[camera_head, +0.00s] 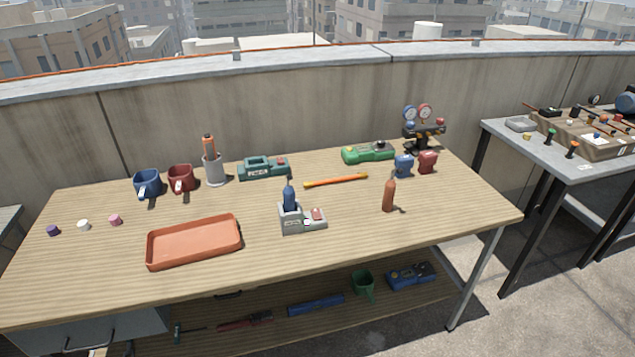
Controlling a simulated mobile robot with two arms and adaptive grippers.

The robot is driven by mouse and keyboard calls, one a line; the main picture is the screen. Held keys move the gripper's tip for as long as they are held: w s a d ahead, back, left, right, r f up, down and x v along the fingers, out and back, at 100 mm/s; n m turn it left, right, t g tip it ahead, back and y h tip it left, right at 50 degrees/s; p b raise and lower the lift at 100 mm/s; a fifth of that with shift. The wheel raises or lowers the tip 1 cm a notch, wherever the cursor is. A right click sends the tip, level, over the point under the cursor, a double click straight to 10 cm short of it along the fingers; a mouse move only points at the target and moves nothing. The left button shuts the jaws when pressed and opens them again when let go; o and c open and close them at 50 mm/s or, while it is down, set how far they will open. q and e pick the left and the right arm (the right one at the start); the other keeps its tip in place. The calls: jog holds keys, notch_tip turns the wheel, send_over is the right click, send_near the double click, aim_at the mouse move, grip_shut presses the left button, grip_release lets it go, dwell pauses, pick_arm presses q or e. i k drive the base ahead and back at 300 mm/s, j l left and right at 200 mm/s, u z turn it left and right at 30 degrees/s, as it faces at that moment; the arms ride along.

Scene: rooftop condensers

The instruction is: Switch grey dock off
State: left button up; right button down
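The grey dock (293,223) sits on the wooden workbench (250,275), a little right of the orange tray. A dark blue tool (289,199) stands upright in its left part. On its right part are a red switch (317,214) and a small green patch (307,222) that looks like a light. The switch's position is too small to tell. Neither of my grippers is in view.
An orange tray (195,258) lies left of the dock. A brown bottle-like object (389,196) stands to its right. An orange stick (336,180) and a teal dock-like unit (264,168) lie behind. The bench front is clear.

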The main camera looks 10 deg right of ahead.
aim_at(316, 213)
jog(key=i+j+z, duration=0.2)
jog(key=i+j, duration=0.25)
jog(key=i+j+z, duration=0.2)
jog(key=i+j, duration=0.2)
jog(key=j, duration=0.25)
